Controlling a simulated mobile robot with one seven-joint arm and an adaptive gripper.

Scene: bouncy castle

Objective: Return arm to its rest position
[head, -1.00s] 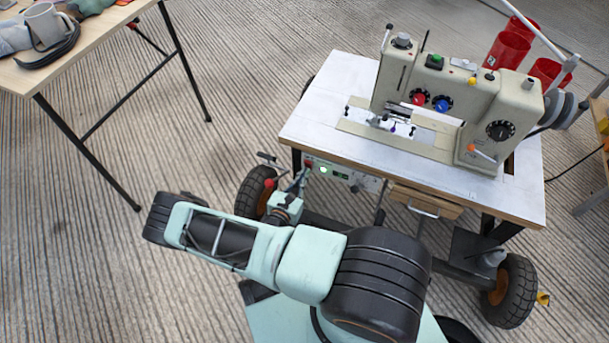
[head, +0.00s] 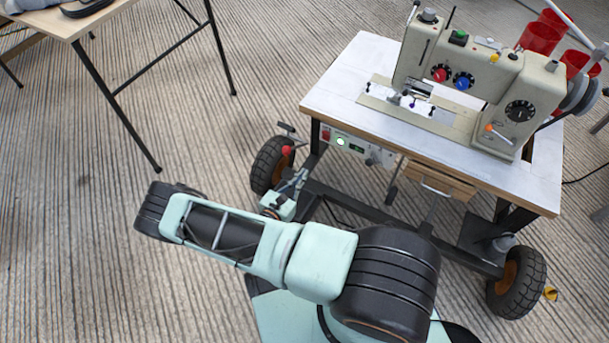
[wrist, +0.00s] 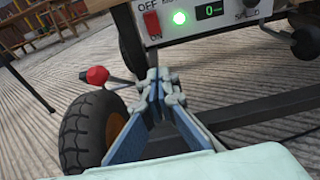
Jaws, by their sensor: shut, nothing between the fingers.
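My arm (head: 318,262) is folded low in front of my body in the head view, with its elbow out to the left and its forearm bent back toward the sewing cart. My gripper (wrist: 158,82) shows in the wrist view with its fingers together and nothing between them. It points at the underside of the cart, close to the red knob (wrist: 97,75) and the black wheel (wrist: 88,130). In the head view the gripper is small and partly hidden behind the forearm.
The sewing machine (head: 500,85) stands on a white-topped cart (head: 345,75) with black wheels, right of my arm. Its control panel (head: 352,146) faces me, above the gripper. A wooden table (head: 95,22) with black legs is at upper left. Floor at left is clear.

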